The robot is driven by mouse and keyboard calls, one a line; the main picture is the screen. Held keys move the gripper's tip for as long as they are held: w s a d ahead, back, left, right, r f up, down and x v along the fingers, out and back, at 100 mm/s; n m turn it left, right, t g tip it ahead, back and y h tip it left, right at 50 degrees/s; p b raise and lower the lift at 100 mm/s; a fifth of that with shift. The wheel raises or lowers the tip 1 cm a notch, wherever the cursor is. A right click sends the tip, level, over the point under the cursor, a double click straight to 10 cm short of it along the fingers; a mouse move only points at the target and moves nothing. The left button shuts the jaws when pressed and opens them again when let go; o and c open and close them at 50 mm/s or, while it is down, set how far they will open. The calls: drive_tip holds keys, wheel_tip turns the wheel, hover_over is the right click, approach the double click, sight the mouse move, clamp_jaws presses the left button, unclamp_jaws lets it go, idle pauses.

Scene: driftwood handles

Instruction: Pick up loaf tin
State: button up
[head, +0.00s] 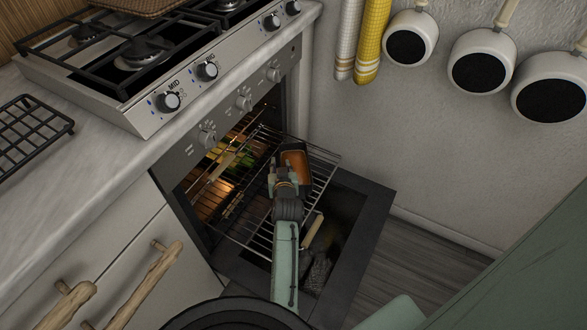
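The loaf tin (304,158), dark-rimmed with an orange-brown inside, rests on the pulled-out oven rack (325,161) toward its far right part. My gripper (284,176) is over the rack at the near end of the tin and hides part of it. The fingers are small and overlap the tin's near edge in this view. I cannot tell whether they touch the tin or how far apart they are.
The oven door (376,205) is folded down below the rack. The lit oven interior (213,192) lies to the left. The stove control panel (245,104) is above it. Pans (481,66) and yellow cloth (373,40) hang on the back wall. Floor (420,245) is clear at right.

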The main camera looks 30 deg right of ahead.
drive_tip(key=shift+s+r, duration=0.1)
drive_tip(key=shift+r, duration=0.05)
drive_tip(key=shift+c, duration=0.5)
clamp_jaws()
idle(0.4)
